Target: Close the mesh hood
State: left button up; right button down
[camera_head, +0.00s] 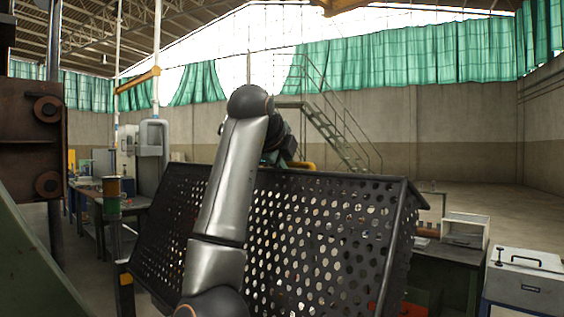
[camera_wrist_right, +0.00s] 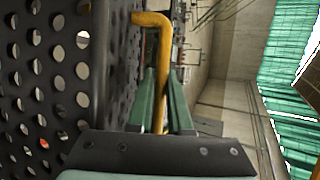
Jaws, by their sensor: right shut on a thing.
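The mesh hood (camera_head: 323,232) is a dark panel full of round holes with a solid frame. It stands tilted across the middle of the head view, partly covered by my right arm. Its perforated face also fills the left of the right wrist view (camera_wrist_right: 45,85). A yellow bar handle (camera_wrist_right: 151,19) sits at the hood's edge; a bit of it shows past the top edge in the head view (camera_head: 303,166). My right gripper (camera_wrist_right: 165,100) has its green fingers shut on the handle. In the head view, the hood's top edge partly hides this gripper (camera_head: 274,155). My left gripper is out of view.
A dark bench (camera_head: 444,268) and a white box with a handle (camera_head: 526,277) stand to the right of the hood. A post with coloured bands (camera_head: 112,205) and a workbench are to the left. Open floor and metal stairs (camera_head: 335,135) lie behind.

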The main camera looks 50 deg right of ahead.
jog(key=c, duration=1.1)
grip_release()
jog(key=shift+f, duration=0.1)
